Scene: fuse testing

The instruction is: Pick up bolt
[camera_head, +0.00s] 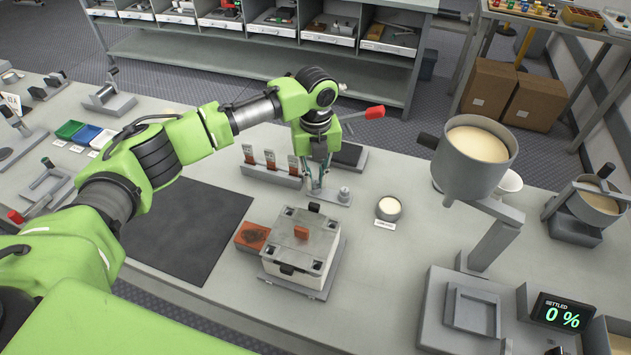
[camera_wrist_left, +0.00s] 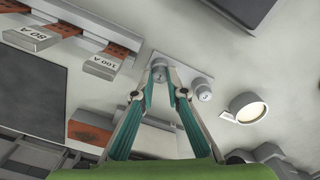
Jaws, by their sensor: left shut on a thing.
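My left gripper (camera_head: 316,188) reaches down over the table and is shut. In the left wrist view its fingertips (camera_wrist_left: 162,72) close around a small grey metal bolt (camera_wrist_left: 159,74). That bolt is over or on a small light plate (camera_wrist_left: 183,76); I cannot tell whether it is lifted. A second grey bolt (camera_wrist_left: 203,92) stands on the same plate, just right of the fingers. In the head view this second bolt (camera_head: 345,192) shows beside the gripper, and the held one is mostly hidden by the fingers. My right gripper is not in view.
A rack of fuses (camera_head: 270,170) stands left of the gripper. A clear-lidded box (camera_head: 301,245) and a brown block (camera_head: 252,236) are in front. A small cup (camera_head: 389,208) is to the right, near a large pot (camera_head: 474,155). A dark mat (camera_head: 185,230) lies left.

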